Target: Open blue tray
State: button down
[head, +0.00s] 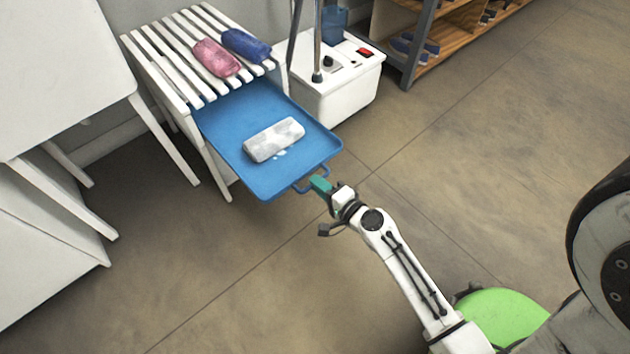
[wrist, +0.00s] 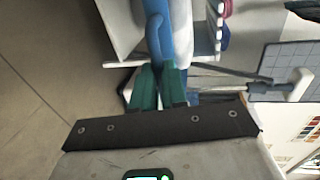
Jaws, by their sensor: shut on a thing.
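The blue tray (head: 228,125) is slid out from under a white slatted bench and extends toward me. A rolled white-grey bundle (head: 274,139) lies on it, with small pale spots beside it. The tray's handle (head: 311,180) is on its front edge. My gripper (head: 320,184) is at that handle, with its green fingers closed on it. In the wrist view the green fingers (wrist: 159,88) meet the blue handle (wrist: 154,38). The exact contact is partly hidden by the fingers.
The white slatted bench (head: 150,55) carries a pink roll (head: 216,57) and a dark blue roll (head: 246,44). A white box unit (head: 335,90) with a red switch stands to the right of the tray. A white table (head: 60,70) is at left. The floor (head: 460,160) at right is clear.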

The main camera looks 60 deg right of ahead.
jog(key=c, duration=1.2)
grip_release()
jog(key=shift+o, duration=0.2)
jog(key=b+v, duration=0.1)
jog(key=v, duration=0.9)
jog(key=shift+s, duration=0.4)
jog(key=shift+a, duration=0.15)
